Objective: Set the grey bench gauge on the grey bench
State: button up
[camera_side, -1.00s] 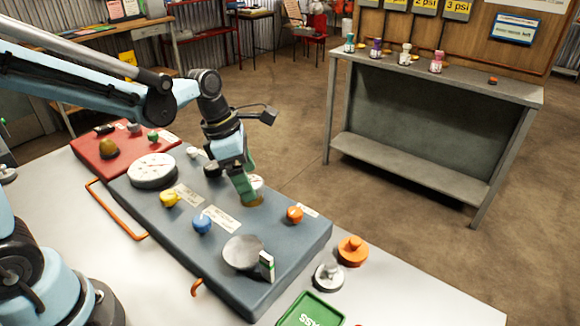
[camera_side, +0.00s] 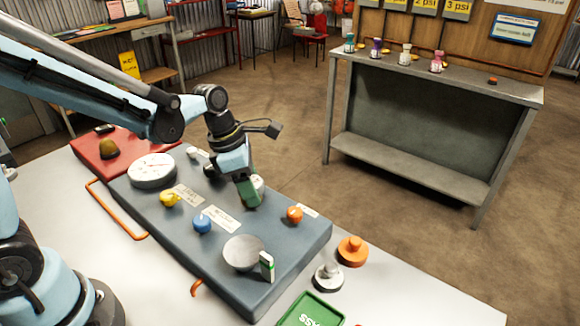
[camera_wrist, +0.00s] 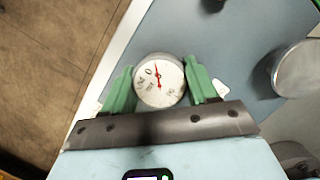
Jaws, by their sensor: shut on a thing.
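My gripper (camera_wrist: 160,87), with green fingers, is shut on a small round gauge (camera_wrist: 158,82) with a white face, red needle and greyish rim. The fingers press its two sides. In the side view my gripper (camera_side: 250,192) is low over the blue-grey panel, and the gauge (camera_side: 259,183) partly shows behind the fingers. Its lower part is hidden, so I cannot tell whether it touches the panel.
The blue-grey panel (camera_side: 285,262) carries a large white dial (camera_side: 152,170), yellow (camera_side: 170,198), blue (camera_side: 202,223) and orange knobs (camera_side: 295,214), and a grey disc (camera_side: 243,252). A green tray (camera_side: 310,310) lies in front. Open floor separates table and bench.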

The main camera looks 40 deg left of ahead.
jog(key=shift+r, duration=0.15)
jog(key=shift+c, duration=0.2)
jog(key=shift+r, duration=0.55)
jog(key=r, duration=0.2)
jog(key=d+r, duration=0.1)
jog(key=shift+s+r, duration=0.15)
jog(key=shift+s, duration=0.15)
jog(key=s+d+r, duration=0.6)
jog(key=d, duration=0.1)
jog(key=s+d+f+m+g, duration=0.1)
jog(key=d+f+m+g, duration=0.15)
jog(key=d+m, duration=0.75)
jog(key=s+d+f+m+g, duration=0.1)
jog(key=d+f+m, duration=0.25)
jog(key=d, duration=1.25)
send_over(392, 291)
jog(key=a, duration=0.1)
jog(key=shift+h, duration=0.4)
notch_tip(392, 291, down, 6)
jog(key=shift+w+r, duration=0.1)
jog(key=shift+w, duration=0.05)
jog(key=shift+f, duration=2.1)
jog(key=shift+f, duration=0.1)
